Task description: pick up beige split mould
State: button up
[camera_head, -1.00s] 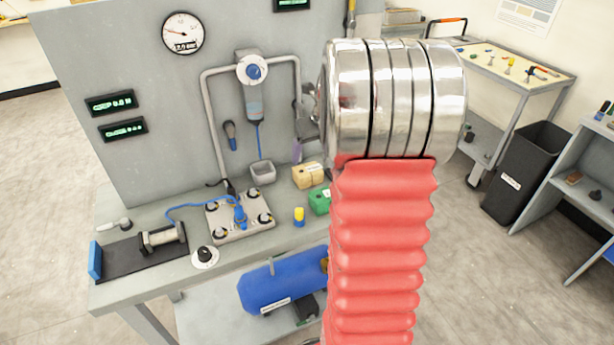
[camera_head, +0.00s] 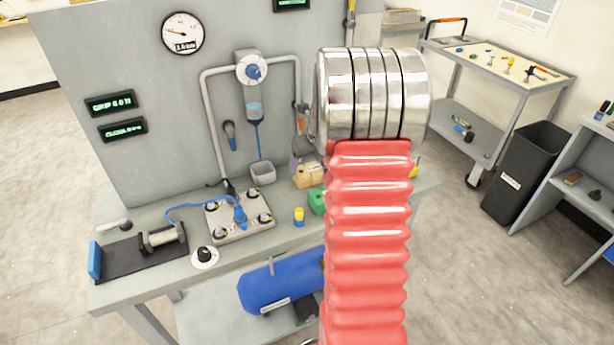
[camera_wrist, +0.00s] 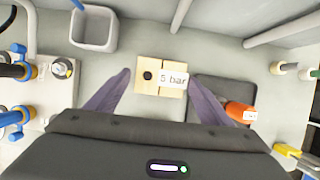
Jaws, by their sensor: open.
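The beige split mould (camera_head: 309,176) is a small block on the grey bench, partly covered by my arm in the head view. In the wrist view the mould (camera_wrist: 150,68) shows a dark round hole, a seam and a white "5 bar" label. My gripper (camera_wrist: 158,77) is open, with one purple finger to the left of the mould and one to the right. Gaps show between the fingers and the block, and nothing is held. In the head view only a bit of a purple finger shows beside the mould.
A grey open bin (camera_wrist: 95,27) stands left of the mould, with a clamped plate (camera_head: 240,216) nearby. A green block (camera_head: 317,201) and a yellow-topped item (camera_head: 299,215) sit in front. An orange piece (camera_wrist: 239,112) lies on a dark pad to the right.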

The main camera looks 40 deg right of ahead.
aim_at(308, 170)
jog(key=x, duration=0.4)
dwell(0.5)
jog(key=c, duration=1)
jog(key=shift+r, duration=0.1)
notch_tip(308, 170, up, 10)
jog(key=shift+f, duration=0.1)
